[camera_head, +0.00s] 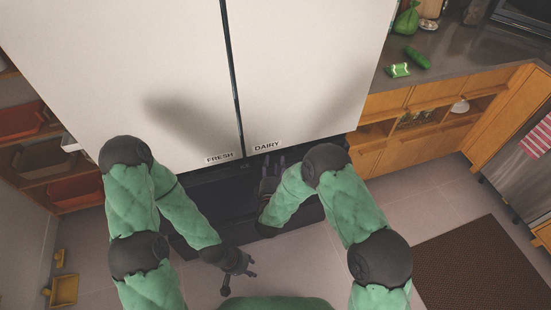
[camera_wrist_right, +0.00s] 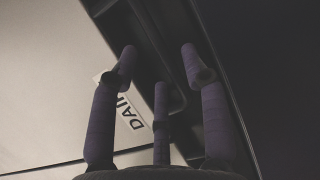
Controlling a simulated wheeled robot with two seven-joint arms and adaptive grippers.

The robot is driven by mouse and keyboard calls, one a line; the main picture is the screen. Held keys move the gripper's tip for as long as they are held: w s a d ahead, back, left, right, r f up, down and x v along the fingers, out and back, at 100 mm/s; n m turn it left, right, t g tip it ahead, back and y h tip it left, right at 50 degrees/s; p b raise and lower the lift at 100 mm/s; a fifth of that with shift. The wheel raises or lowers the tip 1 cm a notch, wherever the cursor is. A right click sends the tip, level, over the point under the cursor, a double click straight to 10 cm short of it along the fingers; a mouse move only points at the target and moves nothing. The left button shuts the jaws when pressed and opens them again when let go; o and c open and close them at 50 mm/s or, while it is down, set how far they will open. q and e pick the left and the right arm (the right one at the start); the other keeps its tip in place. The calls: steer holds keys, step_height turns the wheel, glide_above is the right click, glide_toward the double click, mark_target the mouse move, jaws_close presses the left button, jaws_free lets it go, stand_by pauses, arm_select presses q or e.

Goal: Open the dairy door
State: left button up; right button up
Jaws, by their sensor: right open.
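The dairy door (camera_head: 300,65) is the right white door of the fridge, with a DAIRY label (camera_head: 267,146) at its lower left corner. It looks shut, level with the fresh door (camera_head: 130,75). My right gripper (camera_head: 274,163) is open just under the door's lower edge, near the label. In the right wrist view its spread fingers (camera_wrist_right: 160,65) reach toward the dark recess (camera_wrist_right: 165,85) along the door's edge; the label (camera_wrist_right: 130,118) shows beside them. Whether a finger touches the door, I cannot tell. My left gripper (camera_head: 239,282) hangs low over the floor, empty, its fingers apart.
A counter (camera_head: 455,60) with a cucumber (camera_head: 418,58) and a green can (camera_head: 398,70) stands right of the fridge. Wooden shelves with bins (camera_head: 40,155) stand at the left. A brown mat (camera_head: 480,265) lies on the floor at right.

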mark_target(276, 157)
steer(key=shift+w+d+b, duration=0.15)
steer(key=shift+w+b, duration=0.2)
steer(key=shift+w, duration=1.5)
jaws_close()
